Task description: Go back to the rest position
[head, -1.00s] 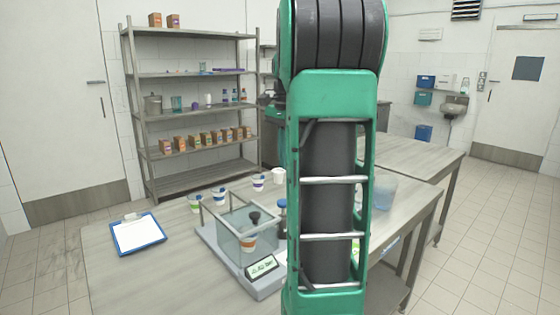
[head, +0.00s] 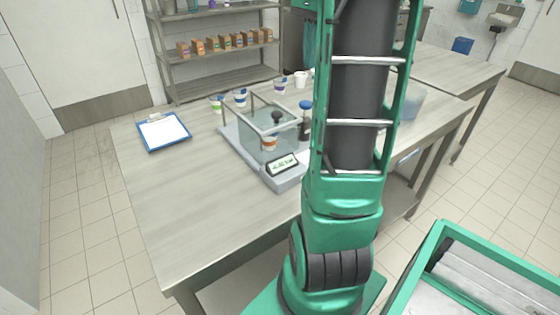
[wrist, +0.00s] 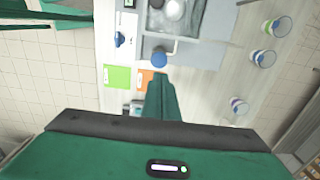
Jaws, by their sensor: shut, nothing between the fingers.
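My gripper (wrist: 160,88) shows in the wrist view with its green fingers together and nothing between them. It hangs over the table, pointing toward a blue-capped bottle (wrist: 159,60) and the balance, apparently apart from both. In the head view my green arm stands upright in front of the table, and the gripper is out of that picture. The balance (head: 283,183) has a clear glass chamber with an orange-banded cup (head: 268,143) inside. The blue-capped bottle also shows in the head view (head: 306,120), beside the chamber and close to my arm.
Several cups (head: 240,99) stand behind the balance. A blue clipboard (head: 163,132) lies at the table's left. The front left of the table (head: 190,215) is bare. A shelf (head: 225,83) stands behind, and a second table (head: 455,75) at the right. Green and orange cards (wrist: 117,77) lie near the bottle.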

